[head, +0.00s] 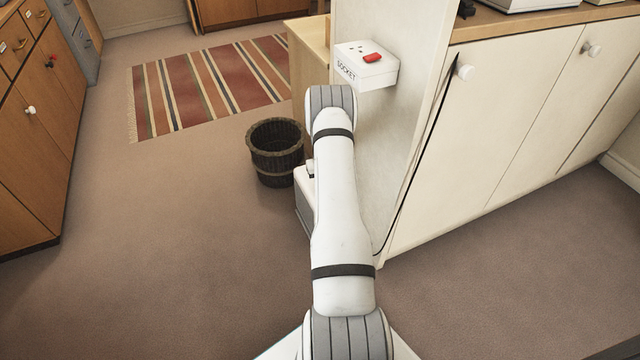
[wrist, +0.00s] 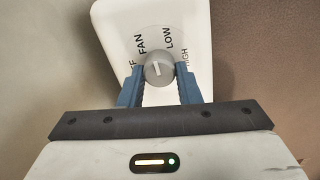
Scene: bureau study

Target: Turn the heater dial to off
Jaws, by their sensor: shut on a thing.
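In the wrist view the heater dial (wrist: 158,69) is a round grey knob with a pale pointer line. It sits on a white heater panel (wrist: 180,18) with the words FAN, LOW and HIGH and a partly covered label ending in F. The pointer line points up in the picture, between FAN and LOW. My gripper (wrist: 159,76) has its blue fingers on both sides of the dial and is shut on it. In the head view part of the heater (head: 303,205) shows low behind my arm; the dial and my gripper are hidden there.
A dark woven basket (head: 275,152) stands on the floor just beyond the heater. A white socket box (head: 366,65) with a red switch is on the panel above. White cupboards (head: 490,140) stand to the right. Open carpet lies left, with a striped rug (head: 210,85) further back.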

